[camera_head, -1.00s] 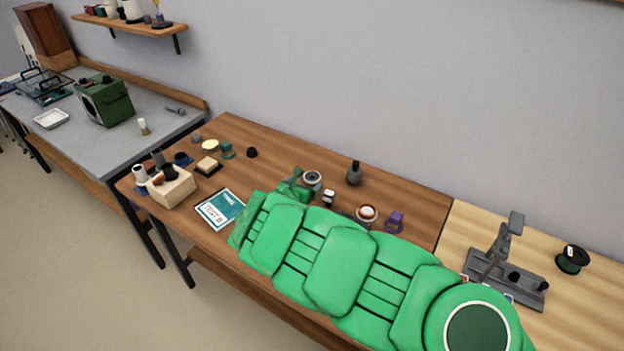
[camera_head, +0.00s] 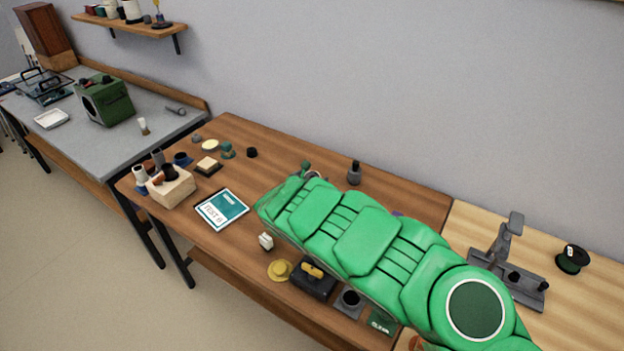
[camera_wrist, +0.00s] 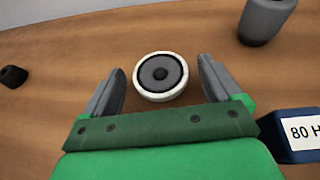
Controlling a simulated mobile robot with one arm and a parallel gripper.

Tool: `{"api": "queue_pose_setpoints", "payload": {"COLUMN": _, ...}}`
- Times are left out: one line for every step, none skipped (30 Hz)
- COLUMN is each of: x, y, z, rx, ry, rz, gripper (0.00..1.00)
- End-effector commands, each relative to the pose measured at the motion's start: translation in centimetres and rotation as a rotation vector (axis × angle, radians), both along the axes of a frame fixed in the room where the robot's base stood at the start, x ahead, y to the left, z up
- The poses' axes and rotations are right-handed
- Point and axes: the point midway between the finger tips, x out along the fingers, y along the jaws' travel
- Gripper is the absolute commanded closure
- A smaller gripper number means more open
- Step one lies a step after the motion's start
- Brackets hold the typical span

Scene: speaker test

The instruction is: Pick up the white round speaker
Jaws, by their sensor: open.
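The white round speaker (camera_wrist: 138,77) lies face up on the brown table in the wrist view. It has a white rim, a grey cone and a dark centre. My gripper (camera_wrist: 161,66) is open, with one finger to the left of the speaker and one to the right. The speaker sits between the fingertips with a gap on both sides, nothing held. In the head view my green arm covers most of the speaker, and my gripper (camera_head: 305,169) is at the arm's far end.
A grey bottle-like object (camera_wrist: 265,20) stands behind and right of the speaker. A dark blue block with a white "80 H" label (camera_wrist: 299,131) is close to my right finger. A small black knob (camera_wrist: 13,76) lies far left. Bare wood surrounds the speaker.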

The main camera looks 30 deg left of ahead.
Motion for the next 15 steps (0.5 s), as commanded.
{"api": "queue_pose_setpoints", "payload": {"x": 0.1, "y": -0.01, "z": -0.06, "rx": 0.0, "ry": 0.0, "rz": 0.0, "gripper": 0.08}}
{"api": "queue_pose_setpoints", "payload": {"x": 0.13, "y": -0.01, "z": -0.06, "rx": 0.0, "ry": 0.0, "rz": 0.0, "gripper": 0.08}}
{"api": "queue_pose_setpoints", "payload": {"x": 0.15, "y": 0.0, "z": -0.07, "rx": 0.0, "ry": 0.0, "rz": 0.0, "gripper": 0.08}}
{"api": "queue_pose_setpoints", "payload": {"x": 0.15, "y": 0.0, "z": -0.06, "rx": 0.0, "ry": 0.0, "rz": 0.0, "gripper": 0.08}}
{"api": "queue_pose_setpoints", "payload": {"x": 0.14, "y": 0.0, "z": -0.08, "rx": 0.0, "ry": 0.0, "rz": 0.0, "gripper": 0.08}}
{"api": "queue_pose_setpoints", "payload": {"x": 0.14, "y": 0.0, "z": -0.07, "rx": 0.0, "ry": 0.0, "rz": 0.0, "gripper": 0.08}}
{"api": "queue_pose_setpoints", "payload": {"x": 0.13, "y": 0.0, "z": -0.08, "rx": 0.0, "ry": 0.001, "rz": 0.0, "gripper": 0.08}}
{"api": "queue_pose_setpoints", "payload": {"x": 0.12, "y": 0.0, "z": -0.07, "rx": 0.0, "ry": 0.001, "rz": 0.0, "gripper": 0.08}}
{"api": "queue_pose_setpoints", "payload": {"x": 0.12, "y": 0.01, "z": -0.08, "rx": 0.0, "ry": 0.001, "rz": 0.0, "gripper": 0.13}}
{"api": "queue_pose_setpoints", "payload": {"x": 0.12, "y": 0.01, "z": -0.08, "rx": 0.0, "ry": 0.001, "rz": 0.0, "gripper": 0.18}}
{"api": "queue_pose_setpoints", "payload": {"x": 0.11, "y": 0.01, "z": -0.09, "rx": 0.0, "ry": 0.001, "rz": 0.0, "gripper": 0.22}}
{"api": "queue_pose_setpoints", "payload": {"x": 0.1, "y": 0.01, "z": -0.1, "rx": 0.0, "ry": 0.001, "rz": 0.0, "gripper": 0.28}}
{"api": "queue_pose_setpoints", "payload": {"x": 0.1, "y": 0.01, "z": -0.1, "rx": 0.0, "ry": 0.001, "rz": 0.0, "gripper": 0.33}}
{"api": "queue_pose_setpoints", "payload": {"x": 0.1, "y": 0.01, "z": -0.1, "rx": 0.0, "ry": 0.001, "rz": 0.0, "gripper": 0.38}}
{"api": "queue_pose_setpoints", "payload": {"x": 0.1, "y": 0.01, "z": -0.1, "rx": 0.0, "ry": 0.001, "rz": 0.0, "gripper": 0.44}}
